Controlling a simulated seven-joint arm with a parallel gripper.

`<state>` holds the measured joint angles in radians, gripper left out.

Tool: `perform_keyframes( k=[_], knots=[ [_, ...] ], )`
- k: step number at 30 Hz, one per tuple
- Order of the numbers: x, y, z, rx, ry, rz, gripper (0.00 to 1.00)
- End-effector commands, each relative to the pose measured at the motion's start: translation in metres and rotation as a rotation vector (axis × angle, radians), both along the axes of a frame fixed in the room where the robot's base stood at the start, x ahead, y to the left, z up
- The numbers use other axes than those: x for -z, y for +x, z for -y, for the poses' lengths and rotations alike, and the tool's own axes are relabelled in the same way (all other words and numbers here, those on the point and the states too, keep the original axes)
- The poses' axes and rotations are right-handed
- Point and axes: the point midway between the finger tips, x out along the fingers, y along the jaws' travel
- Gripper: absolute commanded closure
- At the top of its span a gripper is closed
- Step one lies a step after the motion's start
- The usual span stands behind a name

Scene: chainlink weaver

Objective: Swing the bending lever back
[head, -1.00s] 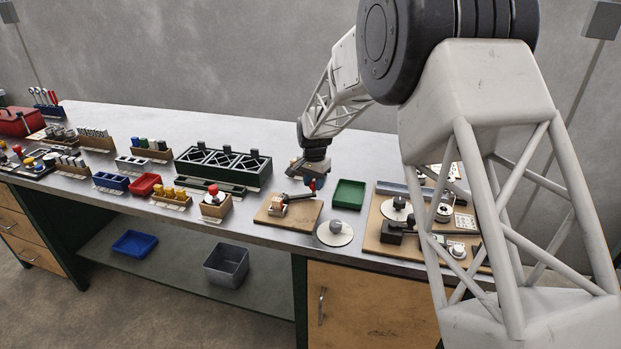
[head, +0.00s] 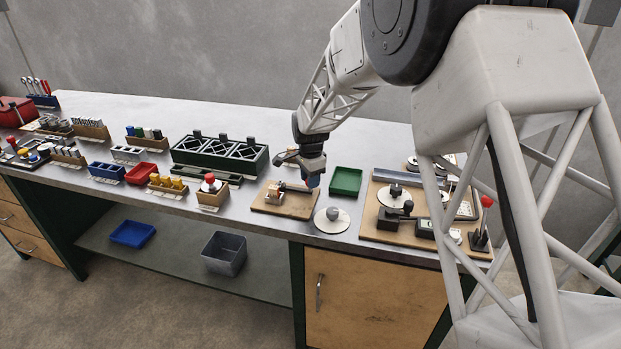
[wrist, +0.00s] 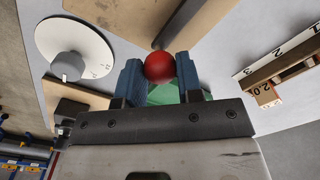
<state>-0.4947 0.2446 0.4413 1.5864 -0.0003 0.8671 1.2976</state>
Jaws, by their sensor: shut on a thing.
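My gripper (head: 313,181) is above the right edge of a small wooden board (head: 268,208) that carries the bending fixture. In the wrist view its two blue fingers (wrist: 160,80) are shut on a red ball knob (wrist: 159,66), one finger on each side. The bending lever (head: 296,188) shows in the head view as a thin bar running from the fixture block (head: 271,192) toward my fingers. The gripper hides the knob and the lever's far end in the head view.
A green tray (head: 346,181) is just right of the gripper. A white disc with a grey knob (head: 332,221) lies in front. A larger board (head: 380,234) with fixtures is further right, with a red-knobbed upright lever (head: 486,201). A dark green rack (head: 220,157) stands left.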

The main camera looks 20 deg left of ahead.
Motion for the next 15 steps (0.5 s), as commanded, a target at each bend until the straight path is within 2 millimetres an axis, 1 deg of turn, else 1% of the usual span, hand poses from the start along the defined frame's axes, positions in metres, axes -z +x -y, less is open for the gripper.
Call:
perform_keyframes(
  k=[6, 7, 11, 15],
  knots=[
    [0.0000, -0.0021, 0.0001, -0.002, -0.001, -0.004, 1.00],
    [0.0000, -0.0021, 0.0001, -0.002, -0.001, -0.004, 0.62],
    [0.0001, -0.0018, 0.0000, -0.002, -0.001, -0.003, 0.42],
    [0.0001, -0.0014, 0.0000, -0.002, -0.001, -0.003, 0.41]
  ],
)
